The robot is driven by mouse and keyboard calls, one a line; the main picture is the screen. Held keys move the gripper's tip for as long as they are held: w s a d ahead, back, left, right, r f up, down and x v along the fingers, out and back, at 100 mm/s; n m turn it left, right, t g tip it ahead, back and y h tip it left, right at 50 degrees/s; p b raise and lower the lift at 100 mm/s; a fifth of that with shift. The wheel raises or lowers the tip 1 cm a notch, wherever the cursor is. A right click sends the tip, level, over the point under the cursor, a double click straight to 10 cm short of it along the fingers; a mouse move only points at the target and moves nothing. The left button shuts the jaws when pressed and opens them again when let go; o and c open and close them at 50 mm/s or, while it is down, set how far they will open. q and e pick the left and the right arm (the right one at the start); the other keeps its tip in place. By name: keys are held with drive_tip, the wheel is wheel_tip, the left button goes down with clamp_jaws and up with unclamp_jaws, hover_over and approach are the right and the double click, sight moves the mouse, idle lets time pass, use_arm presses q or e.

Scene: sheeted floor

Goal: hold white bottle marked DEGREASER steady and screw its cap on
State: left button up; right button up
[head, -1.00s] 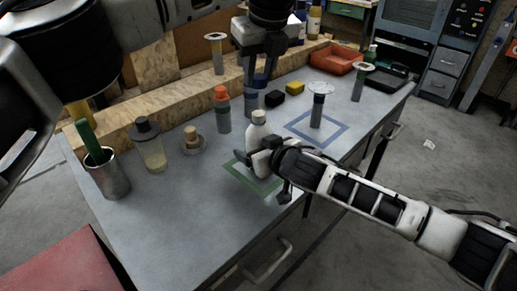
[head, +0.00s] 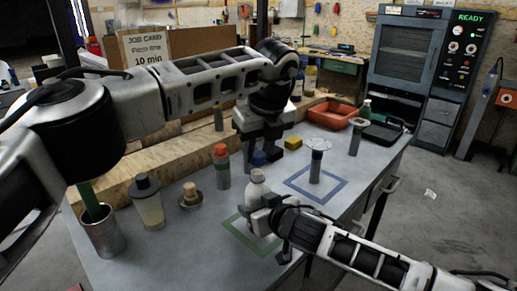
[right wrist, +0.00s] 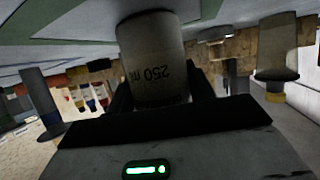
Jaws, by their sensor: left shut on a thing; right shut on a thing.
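The white bottle (head: 257,189) stands upright at the green square outline (head: 236,236) on the grey bench. My right gripper (head: 262,203) is shut around its body. In the right wrist view the bottle (right wrist: 152,58) sits between the fingers, with "250 ml" upside down; the word DEGREASER is not readable. My left gripper (head: 261,153) points down just above and behind the bottle in the head view. It is shut on a small blue thing (head: 260,158), seemingly the cap, mostly hidden by the fingers. The blue thing looks apart from the bottle top.
An orange-capped grey bottle (head: 222,167), a dark-topped jar (head: 147,200), a small brass-coloured piece (head: 190,196) and a metal cup (head: 103,232) stand to the left. A blue square outline (head: 315,187) with a disc-topped post (head: 316,160) and a red tray (head: 337,115) lie right.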

use_arm(q)
drive_tip(key=shift+f, duration=0.45)
drive_tip(key=shift+f, duration=0.9)
drive_tip(key=shift+f, duration=0.5)
